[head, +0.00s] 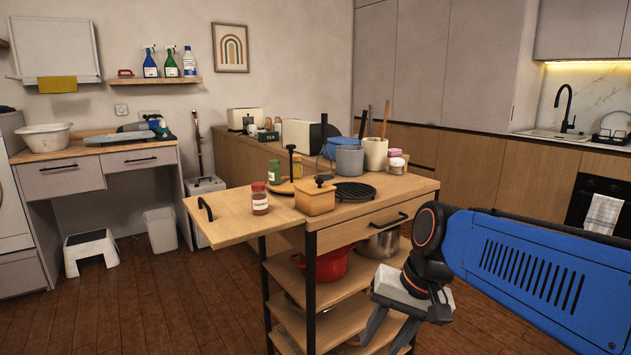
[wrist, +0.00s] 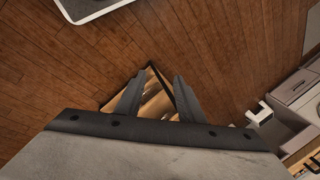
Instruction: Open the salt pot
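What looks like the salt pot (head: 315,202) is a squarish orange-tan pot with a lid and a dark knob. It stands on the wooden trolley top near its front left, and its lid appears to be on. My gripper (head: 378,335) is low at the right front of the trolley, below the top and well away from the pot. In the wrist view my gripper (wrist: 157,84) points toward the floor, its two fingers apart with nothing held between them. I cannot make out the pot in the wrist view.
A red-capped jar (head: 260,203) stands left of the pot, and a green jar (head: 274,172) behind it. A dark round trivet (head: 355,191) lies to the right. A grey container (head: 349,160) and a utensil crock (head: 375,153) stand behind. A raised side leaf (head: 225,220) extends left.

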